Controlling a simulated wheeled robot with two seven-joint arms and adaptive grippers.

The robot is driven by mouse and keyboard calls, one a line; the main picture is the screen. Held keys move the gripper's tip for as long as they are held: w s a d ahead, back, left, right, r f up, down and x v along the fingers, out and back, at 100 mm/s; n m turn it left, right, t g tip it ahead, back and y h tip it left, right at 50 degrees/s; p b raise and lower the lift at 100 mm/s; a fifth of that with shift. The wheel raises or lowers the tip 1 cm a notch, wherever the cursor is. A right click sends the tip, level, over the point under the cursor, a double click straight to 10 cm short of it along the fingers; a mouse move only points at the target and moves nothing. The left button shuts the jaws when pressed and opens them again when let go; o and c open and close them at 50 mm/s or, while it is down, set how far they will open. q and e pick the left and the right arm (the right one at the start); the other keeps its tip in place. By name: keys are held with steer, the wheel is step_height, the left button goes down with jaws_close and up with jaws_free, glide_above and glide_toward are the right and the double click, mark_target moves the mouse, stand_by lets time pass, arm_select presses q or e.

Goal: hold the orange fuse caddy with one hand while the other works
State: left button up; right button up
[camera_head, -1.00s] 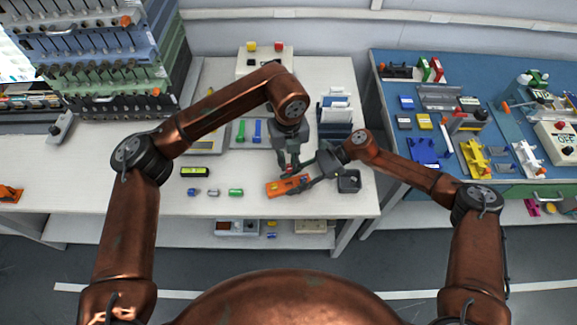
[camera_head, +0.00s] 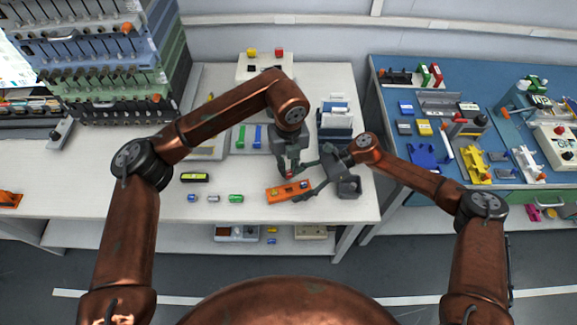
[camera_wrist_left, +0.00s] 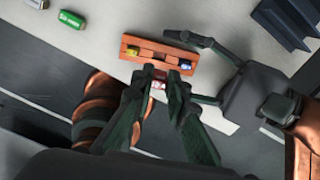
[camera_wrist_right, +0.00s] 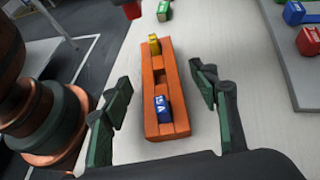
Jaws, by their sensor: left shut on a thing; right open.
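The orange fuse caddy (camera_head: 279,194) lies on the white table near its front edge. It holds a yellow fuse (camera_wrist_right: 154,44) at one end and a blue fuse (camera_wrist_right: 162,106) at the other, with an empty gap between. My right gripper (camera_wrist_right: 160,92) is open, its fingers apart on both sides of the caddy's blue-fuse end without touching. My left gripper (camera_head: 289,172) is shut on a small red fuse (camera_wrist_left: 157,86), held near the caddy. Its fingers partly cover the fuse. The red fuse also shows at the top of the right wrist view (camera_wrist_right: 132,10).
Blue (camera_head: 191,197), grey (camera_head: 213,198) and green (camera_head: 236,198) fuses lie left of the caddy. A dark rack (camera_head: 335,122) stands behind my right gripper. A blue side table (camera_head: 390,100) with many parts is at right.

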steer(key=v, duration=1)
steer(key=shift+d, duration=0.3)
